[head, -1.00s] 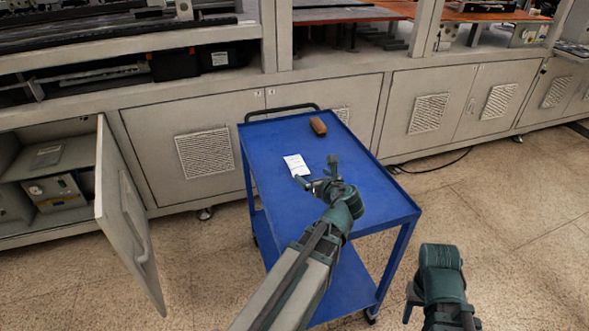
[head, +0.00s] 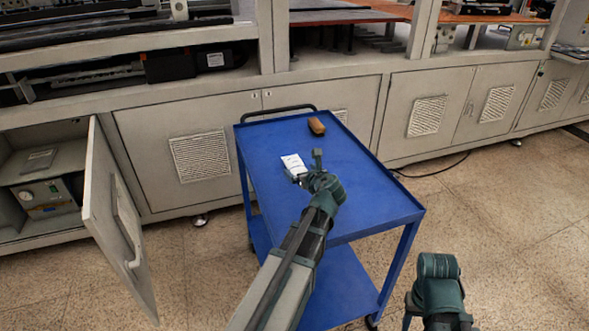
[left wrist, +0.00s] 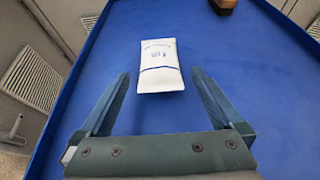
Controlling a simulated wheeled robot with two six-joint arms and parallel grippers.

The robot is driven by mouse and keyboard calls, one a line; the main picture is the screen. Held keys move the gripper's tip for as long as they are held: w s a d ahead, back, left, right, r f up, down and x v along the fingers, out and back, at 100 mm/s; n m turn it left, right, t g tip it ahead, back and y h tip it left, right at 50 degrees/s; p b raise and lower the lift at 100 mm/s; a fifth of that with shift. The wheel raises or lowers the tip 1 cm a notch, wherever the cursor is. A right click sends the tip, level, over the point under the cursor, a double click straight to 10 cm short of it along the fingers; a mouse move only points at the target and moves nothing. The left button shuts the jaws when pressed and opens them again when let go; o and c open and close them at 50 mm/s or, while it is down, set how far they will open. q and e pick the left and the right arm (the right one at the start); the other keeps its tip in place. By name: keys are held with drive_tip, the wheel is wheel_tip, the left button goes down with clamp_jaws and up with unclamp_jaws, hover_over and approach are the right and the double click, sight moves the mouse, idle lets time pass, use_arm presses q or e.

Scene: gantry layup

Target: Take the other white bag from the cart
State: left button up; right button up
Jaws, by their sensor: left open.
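One white bag (head: 293,165) lies flat on the blue cart's top (head: 365,190), near its left edge. In the left wrist view the white bag (left wrist: 159,66) has dark print and lies just ahead of the fingertips, centred between them. My left gripper (head: 308,168) is open and empty over the cart top, close to the bag's near end; its spread fingers also show in the left wrist view (left wrist: 160,80). My right gripper (head: 410,308) is low at the right of the cart, partly hidden by its own wrist, so its jaw state is unclear.
A brown block-like object (head: 316,126) lies at the cart's far end by the black handle (head: 278,110). A cabinet door (head: 115,215) stands open at the left, with a device (head: 48,195) inside. Grey machine cabinets run behind the cart. The right part of the cart top is clear.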

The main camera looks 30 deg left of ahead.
sight(296, 163)
use_arm(q)
drive_tip(key=shift+b+x, duration=0.9)
drive_tip(key=shift+x, duration=1.5)
drive_tip(key=shift+w+a, duration=0.25)
drive_tip(key=c, duration=1.4)
drive_tip(key=shift+r, duration=0.1)
drive_tip(key=shift+r+p, duration=0.95)
drive_tip(key=shift+p, duration=0.05)
drive_tip(key=shift+r+p, duration=1)
drive_tip(key=shift+p, duration=0.05)
drive_tip(key=s+a, duration=0.3)
drive_tip(key=s, duration=0.1)
drive_tip(key=s+a, duration=0.2)
drive_tip(key=s, duration=0.1)
drive_tip(key=s+a, duration=0.3)
drive_tip(key=s, duration=0.1)
drive_tip(key=shift+s+a+r+p, duration=0.3)
drive_tip(key=shift+a+r+p, duration=0.05)
drive_tip(key=shift+r, duration=0.05)
drive_tip(key=shift+s+a+r, duration=0.15)
drive_tip(key=shift+s+a, duration=0.35)
drive_tip(key=shift+s, duration=0.1)
